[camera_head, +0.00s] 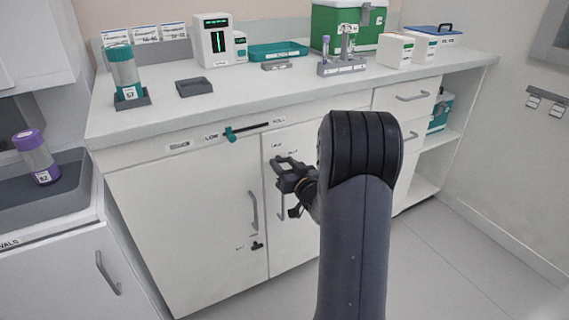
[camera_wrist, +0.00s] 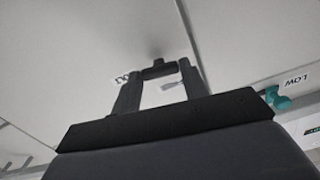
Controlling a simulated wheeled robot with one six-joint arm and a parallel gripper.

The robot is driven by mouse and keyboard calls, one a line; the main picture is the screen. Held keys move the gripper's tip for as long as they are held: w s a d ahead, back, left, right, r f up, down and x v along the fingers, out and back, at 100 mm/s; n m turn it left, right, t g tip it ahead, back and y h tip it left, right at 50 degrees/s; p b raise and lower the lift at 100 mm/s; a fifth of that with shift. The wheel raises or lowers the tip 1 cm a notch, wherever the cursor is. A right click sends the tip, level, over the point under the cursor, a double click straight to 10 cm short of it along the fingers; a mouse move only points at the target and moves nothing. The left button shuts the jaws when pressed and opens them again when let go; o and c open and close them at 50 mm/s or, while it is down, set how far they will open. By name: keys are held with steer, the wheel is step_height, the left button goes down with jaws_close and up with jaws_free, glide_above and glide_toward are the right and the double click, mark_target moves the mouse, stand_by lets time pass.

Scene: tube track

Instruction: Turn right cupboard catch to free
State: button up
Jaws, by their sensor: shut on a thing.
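The right cupboard door (camera_head: 300,216) is a white panel under the counter and is shut. My gripper (camera_head: 282,166) is at the upper left part of this door. In the wrist view my gripper (camera_wrist: 159,74) has its two fingers closed around a small black catch (camera_wrist: 158,63) on the white front. Small labels show beside the catch, one with dark letters (camera_wrist: 121,79) partly covered by a finger. In the head view the gripper hides the catch, so its turn position cannot be told.
A teal slider (camera_head: 230,134) sits in a slot above the doors, left of my gripper. The left door (camera_head: 190,225) has a handle (camera_head: 253,211) and a black catch (camera_head: 257,246). Drawers with handles (camera_head: 412,97) are at the right. The counter (camera_head: 235,95) holds several items.

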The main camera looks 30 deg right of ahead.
steer(key=m+p, duration=0.2)
steer(key=m, duration=0.2)
steer(key=shift+r, duration=0.1)
steer(key=m+p, duration=0.1)
steer(key=m, duration=0.3)
steer(key=shift+p, duration=0.35)
steer(key=m+p, duration=0.1)
steer(key=m, duration=0.3)
steer(key=shift+p, duration=0.4)
steer(key=shift+m+p, duration=0.7)
steer(key=shift+m, duration=1.4)
steer(key=shift+f, duration=0.2)
steer(key=o, duration=1)
steer(key=shift+s, duration=0.1)
steer(key=s, duration=0.7)
steer(key=s+p, duration=0.1)
steer(key=s, duration=0.2)
steer(key=shift+s+d, duration=0.25)
steer(key=shift+s, duration=0.1)
